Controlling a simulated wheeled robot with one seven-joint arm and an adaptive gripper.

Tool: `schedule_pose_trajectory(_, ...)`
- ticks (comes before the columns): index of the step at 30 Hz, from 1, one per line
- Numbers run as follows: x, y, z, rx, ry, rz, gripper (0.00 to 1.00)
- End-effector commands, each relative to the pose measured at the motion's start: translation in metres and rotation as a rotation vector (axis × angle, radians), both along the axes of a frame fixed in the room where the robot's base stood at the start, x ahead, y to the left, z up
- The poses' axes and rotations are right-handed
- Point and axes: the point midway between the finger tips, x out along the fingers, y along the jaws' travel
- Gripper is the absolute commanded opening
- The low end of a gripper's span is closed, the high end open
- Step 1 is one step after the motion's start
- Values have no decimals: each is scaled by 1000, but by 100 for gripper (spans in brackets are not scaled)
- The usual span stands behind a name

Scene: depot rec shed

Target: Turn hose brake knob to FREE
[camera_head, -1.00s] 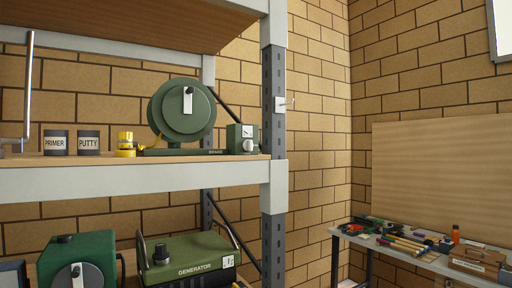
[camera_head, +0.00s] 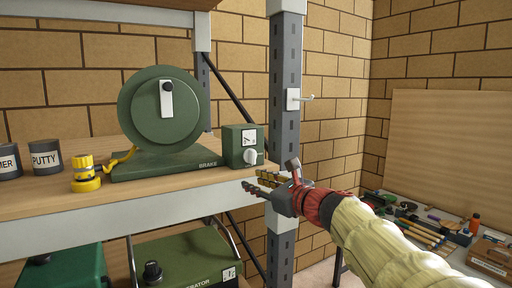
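The hose brake is a small green box (camera_head: 233,146) at the right end of the middle shelf. On its front is a pale round knob (camera_head: 251,157) below a white dial plate (camera_head: 249,138). The plate's lettering and the knob's exact setting are too small to read. A green hose reel (camera_head: 140,110) stands just left of it on a base marked BRAKE. My gripper (camera_head: 252,188) is in front of the shelf edge, below the knob and apart from it. Its fingers point left, with a narrow gap between them, and hold nothing.
The shelf's pale front beam (camera_head: 110,208) and a grey upright (camera_head: 286,90) with a hook (camera_head: 304,98) are close to my gripper. A yellow hose fitting (camera_head: 86,178) and cans (camera_head: 46,157) stand to the left. A generator (camera_head: 190,262) is below. A cluttered bench (camera_head: 455,262) is at right.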

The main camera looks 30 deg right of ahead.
Motion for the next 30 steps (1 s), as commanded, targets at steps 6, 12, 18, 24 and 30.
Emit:
schedule_pose_trajectory(6,12,-46,40,216,-62,-93,30)
schedule_pose_trajectory(12,34,-48,39,232,-64,-97,30)
schedule_pose_trajectory(18,65,-45,40,229,-65,-96,30)
schedule_pose_trajectory(24,84,-45,40,228,-65,-97,30)
schedule_pose_trajectory(30,88,-45,40,226,-66,-97,30)
